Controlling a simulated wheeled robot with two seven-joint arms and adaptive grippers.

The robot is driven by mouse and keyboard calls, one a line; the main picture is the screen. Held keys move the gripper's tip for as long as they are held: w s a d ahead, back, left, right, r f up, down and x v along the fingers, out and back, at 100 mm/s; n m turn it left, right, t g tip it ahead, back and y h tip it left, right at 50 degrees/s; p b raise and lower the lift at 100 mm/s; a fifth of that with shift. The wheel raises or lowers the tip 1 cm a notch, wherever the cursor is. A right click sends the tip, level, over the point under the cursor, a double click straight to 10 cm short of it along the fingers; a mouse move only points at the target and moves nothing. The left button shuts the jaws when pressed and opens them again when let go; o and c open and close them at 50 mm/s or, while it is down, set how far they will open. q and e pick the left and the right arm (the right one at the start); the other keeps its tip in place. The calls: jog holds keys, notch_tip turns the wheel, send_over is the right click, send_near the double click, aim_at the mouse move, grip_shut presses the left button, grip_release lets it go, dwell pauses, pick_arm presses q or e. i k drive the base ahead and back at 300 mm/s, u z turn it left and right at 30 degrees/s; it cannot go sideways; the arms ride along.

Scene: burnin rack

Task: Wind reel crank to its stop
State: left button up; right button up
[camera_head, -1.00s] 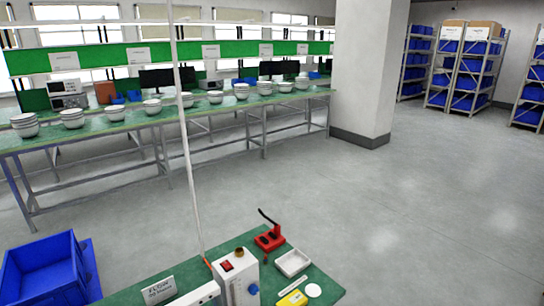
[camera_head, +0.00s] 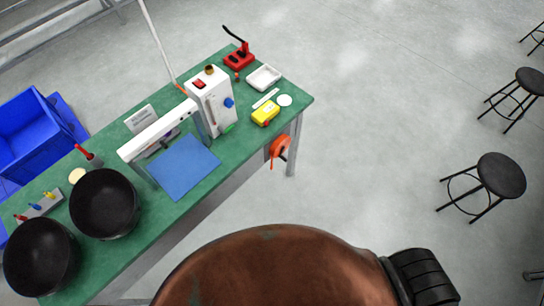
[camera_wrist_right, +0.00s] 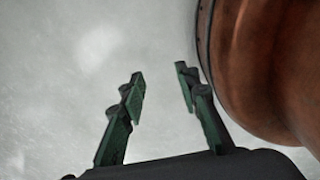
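An orange-red reel (camera_head: 279,147) is mounted at the front right side of the green-topped bench (camera_head: 218,170), beside a leg. A small dark crank handle (camera_head: 283,157) shows at its lower edge. The exact crank angle is too small to tell. My right gripper (camera_wrist_right: 159,75) is open and empty in the right wrist view, with bare floor beyond its fingers. The reel is not in that view. Neither gripper shows in the head view.
On the bench are a white device (camera_head: 212,103), a blue mat (camera_head: 183,166), a yellow meter (camera_head: 265,113), a red press (camera_head: 239,58) and a white tray (camera_head: 264,77). Two black bowls (camera_head: 105,203) sit at left. Stools (camera_head: 500,175) stand at right; the floor between is clear.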

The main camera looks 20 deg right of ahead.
aim_at(280, 144)
jog(key=u, duration=1.1)
jog(key=k, duration=0.95)
jog(key=z, duration=1.3)
jog(key=i, duration=0.5)
jog(key=u, duration=0.05)
